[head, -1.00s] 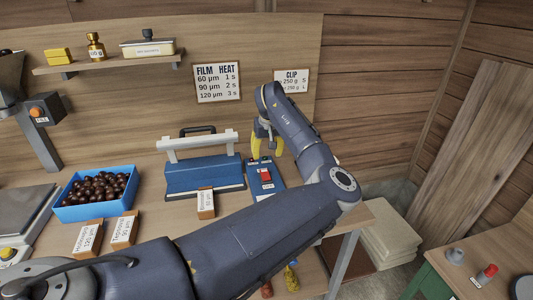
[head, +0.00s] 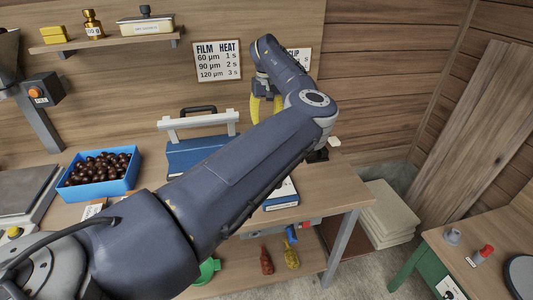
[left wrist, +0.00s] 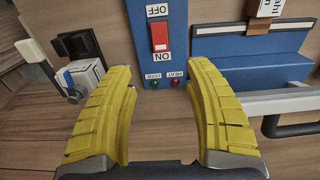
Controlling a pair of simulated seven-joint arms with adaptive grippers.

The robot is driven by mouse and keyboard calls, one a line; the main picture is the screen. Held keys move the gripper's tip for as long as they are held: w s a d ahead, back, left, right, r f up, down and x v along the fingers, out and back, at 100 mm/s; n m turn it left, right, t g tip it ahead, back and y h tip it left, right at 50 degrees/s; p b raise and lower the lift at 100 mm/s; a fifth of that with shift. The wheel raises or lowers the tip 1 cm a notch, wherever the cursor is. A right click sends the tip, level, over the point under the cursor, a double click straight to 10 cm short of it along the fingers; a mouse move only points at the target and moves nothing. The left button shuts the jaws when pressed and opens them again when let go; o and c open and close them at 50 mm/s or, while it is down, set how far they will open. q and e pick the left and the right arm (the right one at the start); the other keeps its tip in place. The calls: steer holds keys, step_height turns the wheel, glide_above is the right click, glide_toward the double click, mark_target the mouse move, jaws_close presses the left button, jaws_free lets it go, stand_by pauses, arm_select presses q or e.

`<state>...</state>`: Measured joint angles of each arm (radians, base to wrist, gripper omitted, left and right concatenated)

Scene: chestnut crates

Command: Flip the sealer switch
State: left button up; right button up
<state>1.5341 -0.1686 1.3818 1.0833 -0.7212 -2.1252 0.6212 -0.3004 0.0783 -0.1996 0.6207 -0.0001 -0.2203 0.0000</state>
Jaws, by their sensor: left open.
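The sealer switch is a red rocker (left wrist: 160,36) on a blue control box (left wrist: 178,10), marked OFF above and ON below in the left wrist view. I cannot tell which side is pressed in. Below ON sit a green lamp (left wrist: 155,92) and a red lamp (left wrist: 175,84). My left gripper (left wrist: 160,75) is open and empty, its yellow fingers either side of the lamps in that view, apart from the switch. In the head view my left gripper (head: 266,112) is raised behind my arm, which hides the switch. My right gripper is not in view.
The blue sealer (head: 190,155) with its white bar stands left of the gripper; it also shows in the left wrist view (left wrist: 250,45). A blue crate of chestnuts (head: 125,180) is further left. A heat chart (head: 217,61) hangs on the wall behind.

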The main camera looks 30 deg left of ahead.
arm_select(q)
step_height(320, 180, down, 16)
steer(key=shift+r, duration=0.1)
stand_by(0.5)
jaws_close()
stand_by(0.4)
